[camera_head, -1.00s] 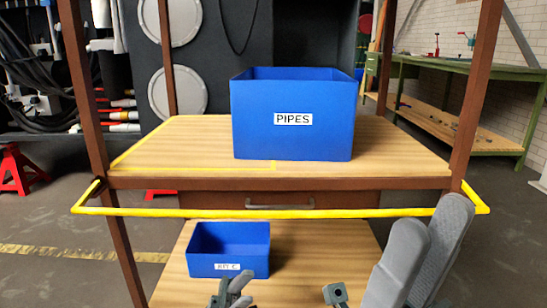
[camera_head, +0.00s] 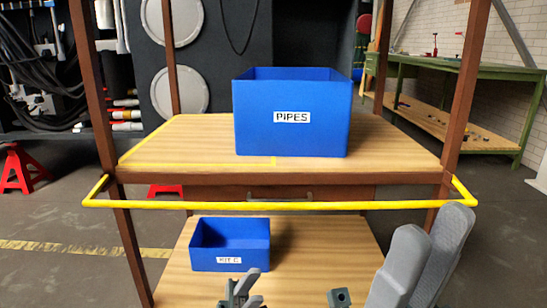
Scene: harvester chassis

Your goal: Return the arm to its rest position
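My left gripper (camera_head: 241,289) shows at the bottom middle, in front of the cart's lower shelf. Its grey fingers are close together, with nothing seen between them; its lower part is cut off by the frame edge. My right gripper (camera_head: 430,245) looks large and near the camera at the lower right. Its two long grey fingers point up and partly overlap in the view, so its opening is unclear. No held object shows in either gripper.
A brown cart with a yellow rail (camera_head: 290,205) stands ahead. A blue PIPES box (camera_head: 290,138) sits on its wooden top shelf (camera_head: 180,148). A blue kit box (camera_head: 230,258) sits on the lower shelf (camera_head: 320,250). A green workbench (camera_head: 460,70) stands at the back right. A red stand (camera_head: 20,168) is left.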

